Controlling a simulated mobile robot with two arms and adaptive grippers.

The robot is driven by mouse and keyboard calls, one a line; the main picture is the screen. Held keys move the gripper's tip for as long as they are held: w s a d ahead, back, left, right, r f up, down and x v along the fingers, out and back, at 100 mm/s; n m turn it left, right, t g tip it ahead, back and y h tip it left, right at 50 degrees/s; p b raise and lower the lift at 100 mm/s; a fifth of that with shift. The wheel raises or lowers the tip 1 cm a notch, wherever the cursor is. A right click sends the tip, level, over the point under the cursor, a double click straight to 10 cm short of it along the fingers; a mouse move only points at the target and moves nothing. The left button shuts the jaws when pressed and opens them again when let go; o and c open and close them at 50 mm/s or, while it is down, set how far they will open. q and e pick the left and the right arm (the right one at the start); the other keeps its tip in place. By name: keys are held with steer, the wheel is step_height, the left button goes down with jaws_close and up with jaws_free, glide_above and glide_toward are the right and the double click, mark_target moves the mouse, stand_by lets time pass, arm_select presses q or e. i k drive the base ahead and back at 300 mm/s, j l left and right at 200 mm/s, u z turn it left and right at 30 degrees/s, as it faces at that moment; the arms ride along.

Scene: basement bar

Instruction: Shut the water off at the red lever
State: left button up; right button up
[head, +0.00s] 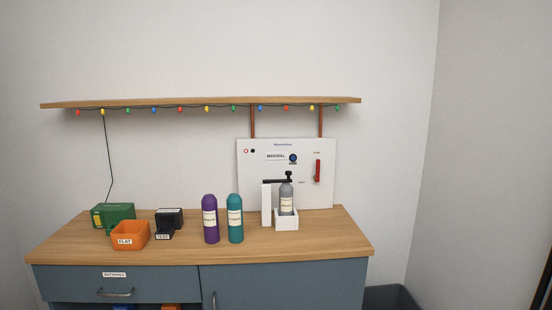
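The red lever (317,171) is on the right side of a white upright panel (250,174) at the back of the counter. It stands about vertical, with small labels above and below it that are too small to read surely. The panel also bears a dark blue round dial (293,158) and small indicator dots. A grey bottle (286,197) stands in a white holder (287,223) before the panel, under a black-topped fitting. Neither of my grippers is in view.
The wooden counter (300,249) holds purple (210,220) and teal (235,220) bottles, an orange bin (130,236), a green box (113,215) and a black device (169,219). A shelf (200,102) with coloured lights hangs above. A dark bin (392,298) stands right of the cabinet.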

mark_target(318, 171)
steer(key=i+j, duration=0.6)
steer(key=i, duration=0.15)
steer(key=i+l+z, duration=0.25)
steer(key=i+l, duration=0.15)
steer(key=i+l+z, duration=0.25)
steer(key=i, duration=0.3)
steer(key=l, duration=0.1)
